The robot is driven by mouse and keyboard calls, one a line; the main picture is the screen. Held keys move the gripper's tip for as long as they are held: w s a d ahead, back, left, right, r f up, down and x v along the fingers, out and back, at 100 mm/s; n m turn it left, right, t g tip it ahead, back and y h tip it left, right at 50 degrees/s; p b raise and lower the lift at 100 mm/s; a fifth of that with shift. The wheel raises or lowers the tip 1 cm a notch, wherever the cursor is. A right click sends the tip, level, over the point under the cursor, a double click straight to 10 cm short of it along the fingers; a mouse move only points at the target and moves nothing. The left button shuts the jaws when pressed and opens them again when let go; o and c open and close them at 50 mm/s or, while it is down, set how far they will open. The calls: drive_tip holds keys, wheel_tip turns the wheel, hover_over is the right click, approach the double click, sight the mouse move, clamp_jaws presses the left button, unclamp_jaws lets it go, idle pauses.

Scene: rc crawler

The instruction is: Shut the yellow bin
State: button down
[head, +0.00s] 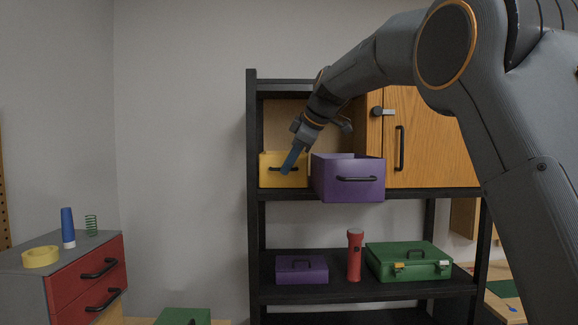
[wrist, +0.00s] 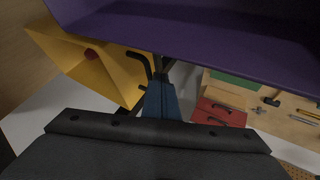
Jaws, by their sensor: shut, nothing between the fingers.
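The yellow bin (head: 265,180) sits on the upper shelf at the left, its front near the shelf edge and its black handle (head: 276,169) facing out. In the wrist view the yellow bin (wrist: 118,70) shows its open top, with a small dark red thing (wrist: 92,54) inside. My gripper (head: 286,169) is shut and empty, its blue fingers pointing down in front of the bin's right half. The shut fingers (wrist: 161,98) also show close by the bin's handle in the wrist view; I cannot tell whether they touch it.
A purple bin (head: 335,190) stands right beside the yellow one and sticks out past the shelf edge. A wooden cabinet door (head: 435,135) is to the right. The lower shelf holds a purple box (head: 302,275), a red flashlight (head: 354,258) and a green case (head: 410,265).

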drive_tip(key=shift+w+r, duration=0.1)
drive_tip(key=shift+w, duration=0.25)
drive_tip(key=shift+r, duration=0.1)
drive_tip(key=s+d+r+b, duration=0.4)
drive_tip(key=s+r+b, duration=0.1)
drive_tip(key=s, duration=0.4)
drive_tip(key=shift+d+r, duration=0.35)
drive_tip(key=shift+r, duration=0.45)
